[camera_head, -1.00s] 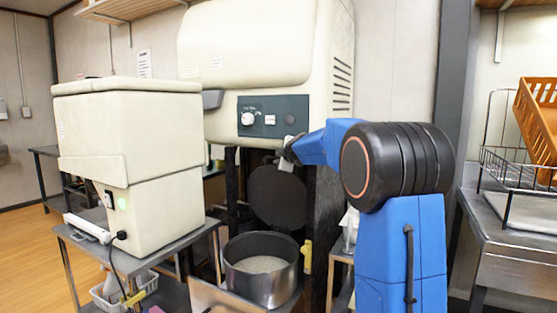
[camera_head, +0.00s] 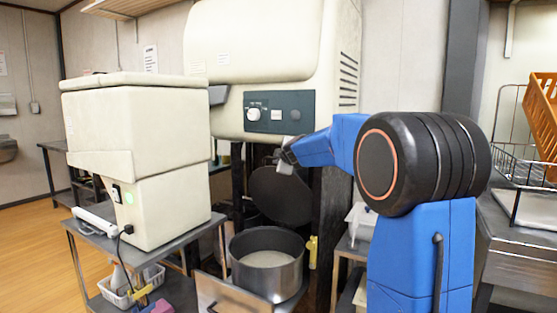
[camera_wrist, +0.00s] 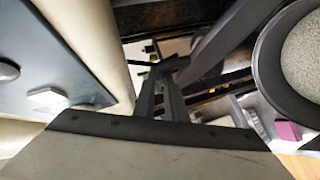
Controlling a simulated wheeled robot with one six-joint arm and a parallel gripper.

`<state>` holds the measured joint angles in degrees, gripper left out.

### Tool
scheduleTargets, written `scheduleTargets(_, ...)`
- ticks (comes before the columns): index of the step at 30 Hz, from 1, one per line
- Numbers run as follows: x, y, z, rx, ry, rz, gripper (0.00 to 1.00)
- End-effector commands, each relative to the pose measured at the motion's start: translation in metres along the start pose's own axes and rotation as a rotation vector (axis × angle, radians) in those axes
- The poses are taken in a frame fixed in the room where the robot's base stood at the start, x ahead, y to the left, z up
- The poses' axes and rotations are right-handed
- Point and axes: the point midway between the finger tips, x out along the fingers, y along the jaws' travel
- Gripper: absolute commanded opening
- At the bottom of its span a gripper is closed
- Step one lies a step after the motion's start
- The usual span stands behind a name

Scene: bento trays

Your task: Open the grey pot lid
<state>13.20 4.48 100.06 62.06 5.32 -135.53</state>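The grey pot (camera_head: 293,275) stands open below the large cream machine, with pale contents inside. It also shows at the right of the wrist view (camera_wrist: 263,62), with grainy contents. The dark round lid (camera_head: 280,197) is raised behind the pot, close to upright and apart from the rim. My gripper (camera_head: 284,166) is near the lid's upper edge in the head view. In the wrist view my gripper's two narrow fingers (camera_wrist: 163,85) lie close together. Whether they touch or grip anything is unclear, since dark parts overlap at their tips.
The cream machine's control panel (camera_head: 279,115) is just above my gripper. A cream box-shaped appliance (camera_head: 140,150) stands on a cart (camera_head: 85,235) at left. A wire rack (camera_head: 510,165) with an orange basket (camera_head: 543,105) is at right. Open floor (camera_head: 30,245) lies at far left.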

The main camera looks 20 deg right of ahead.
Motion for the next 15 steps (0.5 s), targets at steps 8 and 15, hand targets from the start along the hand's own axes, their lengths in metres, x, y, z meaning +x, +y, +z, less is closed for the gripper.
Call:
scheduleTargets(8,0.0013,-0.0024,0.0014,0.000,-0.002,-0.004,0.18)
scheduleTargets(15,-0.0074,-0.0012,0.0009,0.000,-0.001,-0.002,0.18)
